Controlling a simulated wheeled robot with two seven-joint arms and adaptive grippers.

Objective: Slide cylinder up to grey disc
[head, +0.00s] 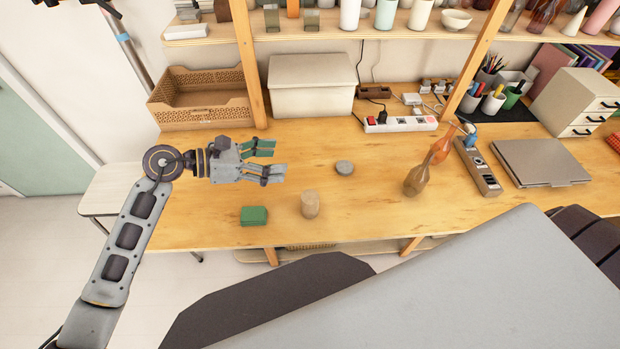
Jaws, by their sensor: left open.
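The cylinder (310,204) is light wood-coloured and stands upright near the front edge of the wooden table (200,228). The grey disc (344,167) lies flat on the table, behind the cylinder and to its right, with a clear gap between them. My left gripper (273,161) comes in from the left above the table, its fingers pointing right. It is open and empty, behind the cylinder and to its left, touching neither object. My right gripper does not show.
A green block (254,215) lies left of the cylinder. A power strip (400,124), a white box (311,86) and a woven basket (200,97) stand at the back.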

